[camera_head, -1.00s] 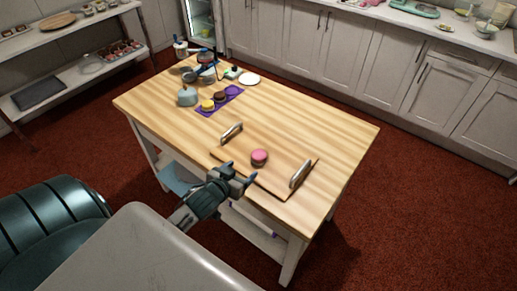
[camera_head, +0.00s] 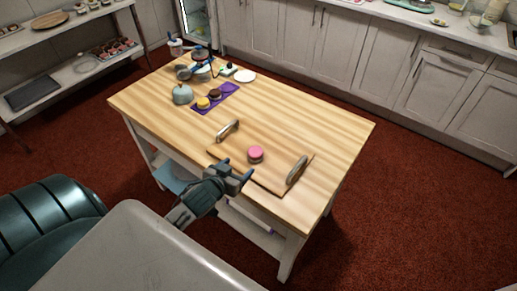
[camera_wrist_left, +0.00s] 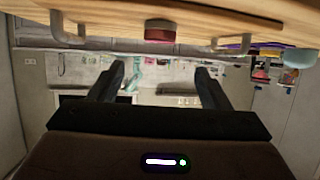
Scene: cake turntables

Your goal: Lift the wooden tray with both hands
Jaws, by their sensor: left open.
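The wooden tray (camera_head: 226,156) lies on the wooden table, with a grey metal handle at each end. The left handle (camera_head: 228,130) and the right handle (camera_head: 297,170) stand upright. A pink macaron (camera_head: 256,154) sits on the tray between them. My left gripper (camera_head: 243,180) is open and empty, near the tray's front edge and apart from both handles. In the left wrist view, the open fingers (camera_wrist_left: 161,82) show with the tray's handles (camera_wrist_left: 66,30) and the macaron (camera_wrist_left: 161,31) beyond them, the picture being upside down. My right gripper is not in view.
A purple mat (camera_head: 229,92) with macarons lies behind the tray. A blue-grey kettle-like pot (camera_head: 182,94), a white plate (camera_head: 245,76) and other items stand at the table's far left. The table's right side (camera_head: 325,125) is clear.

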